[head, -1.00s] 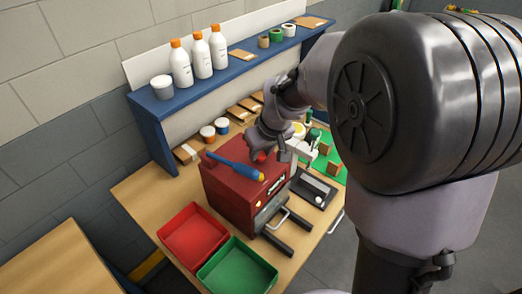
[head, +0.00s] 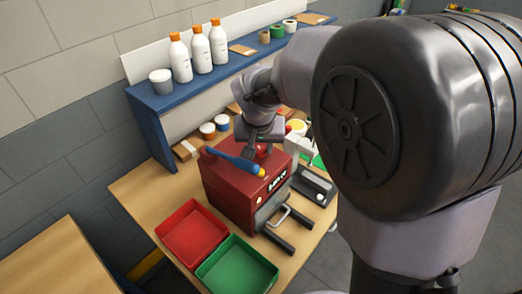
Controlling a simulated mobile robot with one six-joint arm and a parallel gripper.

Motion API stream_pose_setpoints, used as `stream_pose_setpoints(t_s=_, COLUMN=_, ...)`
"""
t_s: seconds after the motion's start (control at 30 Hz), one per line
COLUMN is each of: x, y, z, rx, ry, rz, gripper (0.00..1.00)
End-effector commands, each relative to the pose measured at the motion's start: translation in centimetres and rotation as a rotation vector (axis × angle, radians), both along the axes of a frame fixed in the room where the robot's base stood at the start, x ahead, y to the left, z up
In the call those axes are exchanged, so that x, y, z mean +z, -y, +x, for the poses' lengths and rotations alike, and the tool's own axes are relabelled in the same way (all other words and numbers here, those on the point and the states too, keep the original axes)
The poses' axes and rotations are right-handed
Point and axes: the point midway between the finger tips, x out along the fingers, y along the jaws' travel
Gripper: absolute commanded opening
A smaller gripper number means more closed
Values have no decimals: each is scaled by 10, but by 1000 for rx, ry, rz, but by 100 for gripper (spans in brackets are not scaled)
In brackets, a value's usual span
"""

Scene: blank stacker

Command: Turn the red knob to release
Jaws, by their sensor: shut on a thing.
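The red machine box (head: 231,190) stands on the wooden bench, with a dark front panel and a metal handle. The red knob (head: 262,148) shows as a small red patch on top of the box, mostly covered by my gripper. My gripper (head: 262,143) points down over the top of the box, its fingers at the knob and shut on it. The fingertips are small and partly hidden in this view. A blue-handled tool with a yellow end (head: 235,160) lies across the top of the box, close to the gripper.
A red tray (head: 168,218) and a green tray (head: 268,262) sit empty in front of the box. A dark fixture (head: 318,187) stands to its right. A blue shelf (head: 150,103) with white bottles runs behind. Small tubs (head: 208,131) stand behind the box.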

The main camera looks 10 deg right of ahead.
Motion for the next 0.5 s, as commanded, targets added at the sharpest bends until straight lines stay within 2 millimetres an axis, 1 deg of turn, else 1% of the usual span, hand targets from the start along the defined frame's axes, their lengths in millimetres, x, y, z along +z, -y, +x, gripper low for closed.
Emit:
stream_pose_setpoints(t_s=0.03, x=-5, y=-1, z=1, rx=-40, ry=2, rz=0, gripper=0)
stream_pose_setpoints(t_s=0.5, x=-2, y=-4, z=2, rx=-490, ry=1, rz=0, gripper=0)
